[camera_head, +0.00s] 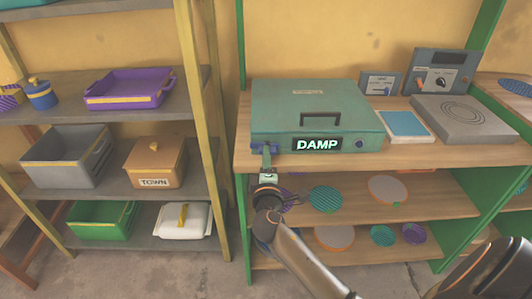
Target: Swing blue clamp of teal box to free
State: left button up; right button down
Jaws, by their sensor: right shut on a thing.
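The teal box (315,104) sits shut on the wooden top of the right-hand shelf unit. It has a dark handle and a lit sign reading DAMP on its front. The blue clamp (259,149) is at the box's lower left front corner, and a narrow lever (266,161) hangs down from it. My right gripper (268,176) is at the lower end of this lever, below the table edge, and is shut on it. The fingertips are small and partly hidden by the hand. My left gripper is not in view.
A blue-white pad (405,126), a grey plate unit (465,117) and two small panels stand right of the box. Discs (326,198) lie on the shelves below, close to my right arm. A left rack holds a purple tray (130,89) and several containers.

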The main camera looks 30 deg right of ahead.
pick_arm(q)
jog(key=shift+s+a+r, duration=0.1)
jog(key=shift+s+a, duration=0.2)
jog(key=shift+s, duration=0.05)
pick_arm(e)
jog(key=shift+r+n, duration=0.1)
jog(key=shift+n, duration=0.5)
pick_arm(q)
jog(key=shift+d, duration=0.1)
pick_arm(e)
jog(key=c, duration=0.8)
grip_release()
jog(key=shift+c, duration=0.2)
